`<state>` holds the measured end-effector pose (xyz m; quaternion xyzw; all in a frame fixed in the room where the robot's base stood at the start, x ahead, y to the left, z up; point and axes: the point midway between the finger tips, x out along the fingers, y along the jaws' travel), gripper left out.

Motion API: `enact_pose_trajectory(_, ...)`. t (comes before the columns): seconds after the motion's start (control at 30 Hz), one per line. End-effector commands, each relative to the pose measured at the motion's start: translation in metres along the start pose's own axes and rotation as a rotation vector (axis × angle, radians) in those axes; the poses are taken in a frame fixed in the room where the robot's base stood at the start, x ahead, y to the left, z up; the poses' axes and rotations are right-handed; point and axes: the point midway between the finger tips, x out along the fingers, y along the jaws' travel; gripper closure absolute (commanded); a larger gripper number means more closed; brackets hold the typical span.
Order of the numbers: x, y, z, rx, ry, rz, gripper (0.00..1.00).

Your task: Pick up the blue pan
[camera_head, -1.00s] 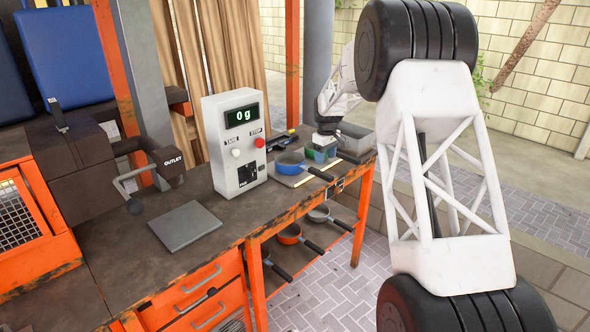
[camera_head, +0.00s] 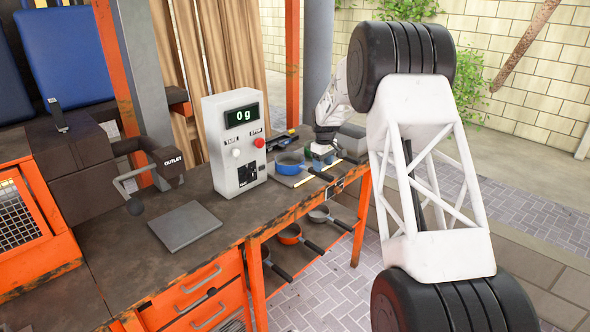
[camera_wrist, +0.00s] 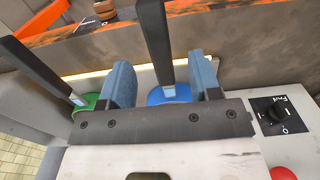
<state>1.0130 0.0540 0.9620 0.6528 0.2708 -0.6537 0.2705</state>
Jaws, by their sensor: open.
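The blue pan (camera_head: 288,165) lies on the workbench to the right of the scale, with its black handle (camera_head: 320,174) toward the bench's front edge. My gripper (camera_head: 322,158) is at the far right of the bench, just right of the blue pan's bowl. In the wrist view my gripper (camera_wrist: 160,72) is open, with a blue-grey finger on each side of the blue pan's handle as seen from there. Part of the pan's blue bowl (camera_wrist: 172,95) shows between the fingers; the rest is hidden. I cannot tell the height between fingers and handle.
A green pan (camera_wrist: 90,102) with a black handle lies beside the left finger. The white scale (camera_head: 237,145) reading "0 g" stands left of the blue pan. A grey bin (camera_head: 352,140) is at the bench's right end. An orange pan (camera_head: 289,235) and a silver pan (camera_head: 318,214) are on the shelf below.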

Motion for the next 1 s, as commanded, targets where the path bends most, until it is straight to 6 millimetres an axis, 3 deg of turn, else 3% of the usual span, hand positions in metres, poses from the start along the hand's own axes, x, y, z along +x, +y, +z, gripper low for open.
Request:
enact_pose_trajectory(0.47, 0.006, 0.000, 0.000, 0.000, 0.001, 0.001, 0.43)
enact_pose_trajectory(1.0, 0.053, 0.001, -0.001, 0.000, 0.001, 0.001, 0.43)
